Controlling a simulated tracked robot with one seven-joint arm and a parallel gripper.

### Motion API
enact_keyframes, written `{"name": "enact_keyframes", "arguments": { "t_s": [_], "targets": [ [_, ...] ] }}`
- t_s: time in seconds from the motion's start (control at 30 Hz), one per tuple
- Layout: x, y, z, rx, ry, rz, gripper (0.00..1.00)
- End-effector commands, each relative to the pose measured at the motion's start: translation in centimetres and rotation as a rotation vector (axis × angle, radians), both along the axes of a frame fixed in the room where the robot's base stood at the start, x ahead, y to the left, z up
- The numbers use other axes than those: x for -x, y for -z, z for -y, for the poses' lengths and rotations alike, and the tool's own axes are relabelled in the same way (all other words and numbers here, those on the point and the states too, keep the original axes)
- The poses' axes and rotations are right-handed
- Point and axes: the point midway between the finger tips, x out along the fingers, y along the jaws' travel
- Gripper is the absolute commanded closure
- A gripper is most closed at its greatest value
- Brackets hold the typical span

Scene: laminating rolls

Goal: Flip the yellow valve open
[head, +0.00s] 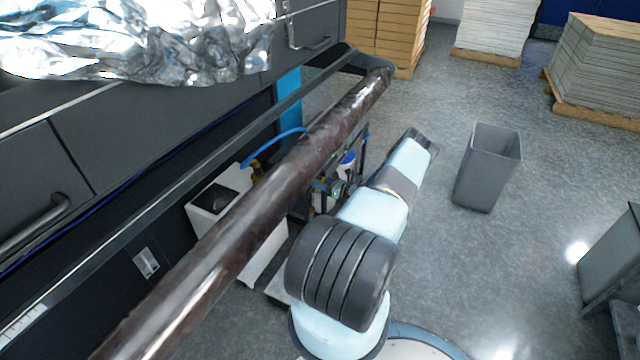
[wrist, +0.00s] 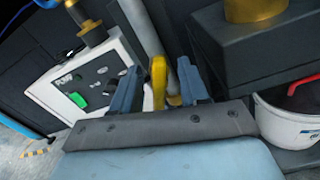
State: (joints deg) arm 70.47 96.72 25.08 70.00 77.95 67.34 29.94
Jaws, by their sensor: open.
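In the wrist view the yellow valve (wrist: 158,80) shows as an upright yellow handle. It stands between the two fingers of my gripper (wrist: 160,85), which are apart on either side of it. I cannot tell whether either finger touches it. The handle's lower end and mount are partly hidden by the gripper's base.
A white control box (wrist: 88,88) with a green button stands left of the gripper. A dark block (wrist: 255,50) and a white bucket (wrist: 290,128) are close on the right. The dark roll (head: 240,225) crosses above. A grey bin (head: 487,168) stands on open floor.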

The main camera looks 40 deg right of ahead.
Motion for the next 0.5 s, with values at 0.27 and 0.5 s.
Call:
{"name": "enact_keyframes", "arguments": {
  "t_s": [0.27,0.5],
  "targets": [
    [-0.43,0.01,-0.19,0.0,0.0,0.0,0.56],
    [-0.42,0.01,-0.19,0.0,0.0,-0.001,0.69]
  ]
}}
